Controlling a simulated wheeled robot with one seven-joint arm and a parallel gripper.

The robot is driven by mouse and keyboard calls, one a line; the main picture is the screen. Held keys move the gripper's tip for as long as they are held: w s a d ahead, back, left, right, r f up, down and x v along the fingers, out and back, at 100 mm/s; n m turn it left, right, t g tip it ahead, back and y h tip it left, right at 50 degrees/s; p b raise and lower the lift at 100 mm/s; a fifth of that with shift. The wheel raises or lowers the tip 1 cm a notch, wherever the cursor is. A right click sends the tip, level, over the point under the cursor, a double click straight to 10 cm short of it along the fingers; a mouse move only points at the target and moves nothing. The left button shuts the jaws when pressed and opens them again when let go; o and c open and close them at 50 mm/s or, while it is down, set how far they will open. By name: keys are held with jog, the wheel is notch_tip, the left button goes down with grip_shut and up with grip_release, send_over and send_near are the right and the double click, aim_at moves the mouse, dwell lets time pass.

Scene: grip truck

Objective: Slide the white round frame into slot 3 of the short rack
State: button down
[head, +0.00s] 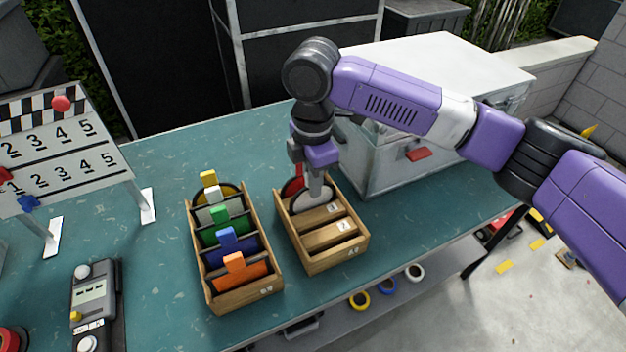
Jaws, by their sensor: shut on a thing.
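The short wooden rack (338,262) stands on the teal bench, right of the long rack. The white round frame (308,203) is upright in the back half of the short rack, its lower part down between the side walls. My gripper (316,186) points down from above and is shut on the white frame's top. A red round frame (291,187) shows just behind the white one, partly hidden by my gripper. Two empty slots with small number labels lie in front. The labels are too small to read surely. I cannot tell whether the white frame touches the rack's bottom.
The long rack (234,297) beside it holds several frames with yellow, white, green, blue and orange tabs. A large white metal case (385,165) stands close behind and right. A number board (65,165) and a grey handheld device (95,300) are at the left.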

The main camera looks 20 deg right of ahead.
jog(key=shift+f, duration=0.6)
jog(key=c, duration=1.4)
grip_release()
jog(key=shift+r+b, duration=0.45)
jog(key=shift+r, duration=3.45)
